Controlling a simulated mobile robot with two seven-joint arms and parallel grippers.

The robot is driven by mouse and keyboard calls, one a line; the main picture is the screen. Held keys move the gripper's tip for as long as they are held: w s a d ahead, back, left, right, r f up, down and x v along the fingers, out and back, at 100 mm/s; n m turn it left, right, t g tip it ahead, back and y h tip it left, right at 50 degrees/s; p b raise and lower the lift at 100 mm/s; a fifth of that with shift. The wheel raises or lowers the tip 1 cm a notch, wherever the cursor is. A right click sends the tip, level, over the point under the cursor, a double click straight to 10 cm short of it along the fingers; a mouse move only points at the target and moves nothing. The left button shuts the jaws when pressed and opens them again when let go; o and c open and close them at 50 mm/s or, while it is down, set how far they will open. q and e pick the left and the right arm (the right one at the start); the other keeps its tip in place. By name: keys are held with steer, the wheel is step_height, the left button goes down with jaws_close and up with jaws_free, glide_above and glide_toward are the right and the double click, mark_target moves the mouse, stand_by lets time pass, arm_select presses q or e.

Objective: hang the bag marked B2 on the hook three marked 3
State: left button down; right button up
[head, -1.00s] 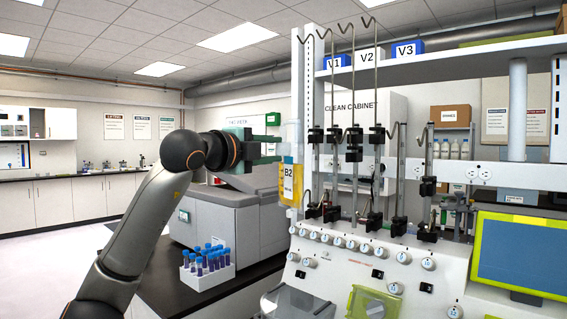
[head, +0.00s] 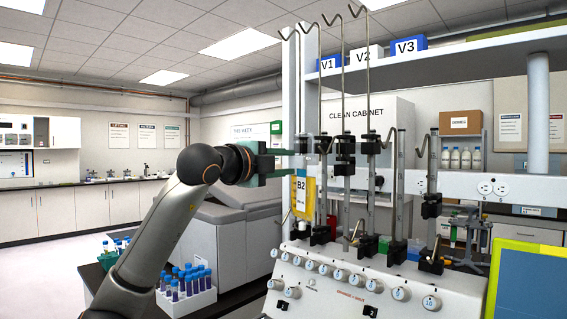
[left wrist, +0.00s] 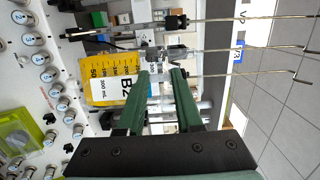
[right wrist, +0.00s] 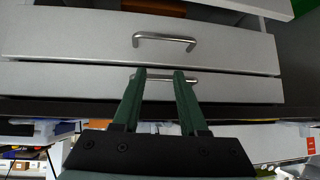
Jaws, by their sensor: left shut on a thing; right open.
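The bag marked B2 (head: 303,196) holds yellow fluid and hangs upright below my left gripper (head: 290,163). In the left wrist view the bag (left wrist: 112,80) shows just beyond the fingertips (left wrist: 160,72), which are shut on its top end. The bag is in front of the left end of the cell processor (head: 380,285). Several thin metal hooks rise above it, such as a tall one (head: 366,60) and a shorter one at right (head: 427,150). I cannot read a 3 on any hook. My right gripper (right wrist: 160,72) is open and empty, facing a drawer front.
A shelf (head: 470,55) with boxes V1, V2 and V3 runs behind the hook tops. A rack of blue-capped tubes (head: 187,293) stands at lower left. A green-framed screen (head: 530,280) is at right. The drawer handle (right wrist: 165,41) shows in the right wrist view.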

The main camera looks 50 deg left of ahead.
mark_target(298, 162)
arm_select(q)
steer(key=shift+w+r+p, duration=0.1)
steer(key=shift+w+p, duration=0.25)
steer(key=shift+w, duration=0.25)
steer(key=shift+p+x, duration=1.2)
steer(key=shift+x, duration=1.1)
steer(key=shift+w+d+f, duration=0.2)
steer(key=shift+w+f, duration=0.45)
steer(key=shift+w, duration=0.05)
steer(key=shift+w+a+f+b, duration=0.15)
steer(key=shift+w+f+b, duration=0.5)
steer(key=shift+w+f, duration=0.1)
steer(key=shift+f+b, duration=0.25)
steer(key=shift+b, duration=0.15)
jaws_free()
steer(key=shift+f, duration=0.1)
